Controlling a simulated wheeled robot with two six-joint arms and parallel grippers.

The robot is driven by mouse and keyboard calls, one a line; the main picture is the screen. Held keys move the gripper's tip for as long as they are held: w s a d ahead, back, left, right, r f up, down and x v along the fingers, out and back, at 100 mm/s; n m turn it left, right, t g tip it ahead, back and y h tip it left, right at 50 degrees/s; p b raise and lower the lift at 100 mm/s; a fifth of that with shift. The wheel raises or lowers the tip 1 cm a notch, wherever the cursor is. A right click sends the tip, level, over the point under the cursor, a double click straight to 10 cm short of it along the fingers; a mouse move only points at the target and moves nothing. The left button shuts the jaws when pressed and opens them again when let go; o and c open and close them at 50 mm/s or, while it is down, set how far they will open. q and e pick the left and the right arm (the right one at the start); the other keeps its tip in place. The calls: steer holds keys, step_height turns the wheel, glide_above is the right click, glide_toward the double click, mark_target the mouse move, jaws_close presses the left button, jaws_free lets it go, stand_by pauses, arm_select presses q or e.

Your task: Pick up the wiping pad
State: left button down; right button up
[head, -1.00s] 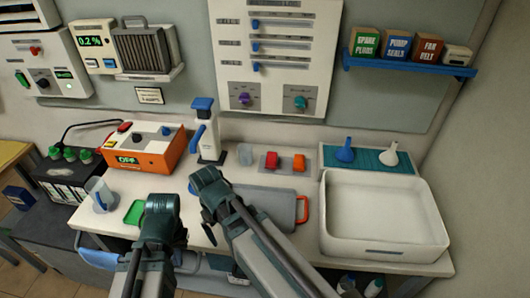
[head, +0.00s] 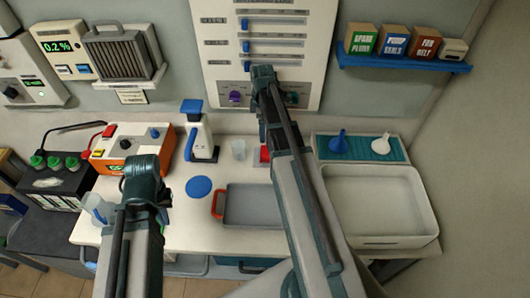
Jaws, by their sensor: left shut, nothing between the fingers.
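A flat round blue disc (head: 199,187) lies on the white worktop, left of the grey tray; it may be the wiping pad, but I cannot be sure. My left gripper (head: 147,178) is over the left part of the worktop, to the left of the disc and apart from it in the picture. It is shut and empty, with its fingers mostly hidden behind the wrist. My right gripper (head: 264,82) is raised in front of the wall panel, and its fingers cannot be made out.
A grey tray (head: 250,206) with a red-orange handle lies mid-worktop, partly behind my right arm. A large white basin (head: 375,238) is at right. An orange device (head: 110,160), a blue-topped dispenser (head: 199,135) and a clear cup (head: 238,149) stand behind. A jug (head: 97,208) stands at left.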

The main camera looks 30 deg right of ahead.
mark_target(264, 151)
arm_select(q)
step_height(264, 151, down, 8)
steer(key=b, duration=0.8)
steer(key=shift+f, duration=0.25)
arm_select(e)
step_height(264, 151, down, 8)
steer(key=shift+f, duration=0.25)
arm_select(q)
step_height(264, 151, down, 5)
steer(key=b, duration=0.5)
steer(key=shift+f, duration=0.15)
arm_select(e)
steer(key=f, duration=0.5)
steer(key=shift+s+d+f, duration=0.1)
steer(key=shift+s+d, duration=0.05)
steer(key=shift+d, duration=0.05)
steer(key=c, duration=1.1)
steer(key=shift+o, duration=0.2)
arm_select(q)
steer(key=shift+r, duration=0.2)
arm_select(e)
steer(key=shift+r, duration=0.2)
